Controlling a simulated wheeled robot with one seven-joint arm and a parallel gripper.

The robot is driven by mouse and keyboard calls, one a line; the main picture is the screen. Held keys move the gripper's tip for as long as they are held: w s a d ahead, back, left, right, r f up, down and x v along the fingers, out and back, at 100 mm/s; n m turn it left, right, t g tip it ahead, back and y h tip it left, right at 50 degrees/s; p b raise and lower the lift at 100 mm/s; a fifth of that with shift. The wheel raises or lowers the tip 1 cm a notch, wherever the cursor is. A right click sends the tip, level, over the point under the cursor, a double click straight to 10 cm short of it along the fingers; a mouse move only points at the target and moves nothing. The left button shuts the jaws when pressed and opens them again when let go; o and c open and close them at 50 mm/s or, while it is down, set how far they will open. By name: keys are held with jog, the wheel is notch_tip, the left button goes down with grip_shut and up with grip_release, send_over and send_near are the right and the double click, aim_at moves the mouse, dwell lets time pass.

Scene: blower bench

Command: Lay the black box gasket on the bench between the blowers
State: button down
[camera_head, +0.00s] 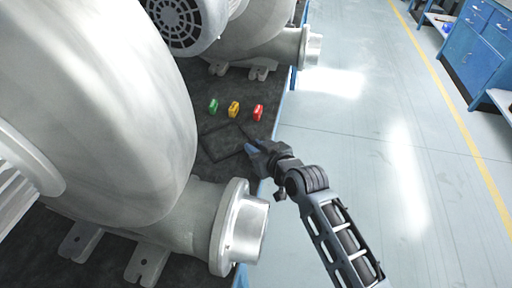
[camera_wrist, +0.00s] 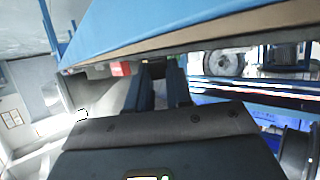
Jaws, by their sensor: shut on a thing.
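The black box gasket (camera_head: 229,157) is a thin dark square frame, hard to tell from the dark bench top (camera_head: 222,88). It shows in the head view between the large near blower (camera_head: 120,110) and the far blower (camera_head: 255,35). My gripper (camera_head: 252,147) is at its right side, near the bench's right edge, and is shut on it. Whether the gasket touches the bench or is held just above it, I cannot tell. In the wrist view my fingers (camera_wrist: 158,82) show beyond the dark gripper body, and the gasket cannot be made out there.
Green (camera_head: 213,106), yellow (camera_head: 234,109) and red (camera_head: 258,112) small blocks stand in a row behind the gasket. The near blower's flanged outlet (camera_head: 240,228) juts out in front of my gripper. Open floor lies right of the bench; blue cabinets (camera_head: 478,50) stand far right.

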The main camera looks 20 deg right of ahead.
jog(key=shift+f, duration=0.15)
jog(key=c, duration=1)
grip_release()
jog(key=shift+r, duration=0.2)
jog(key=v, duration=1.2)
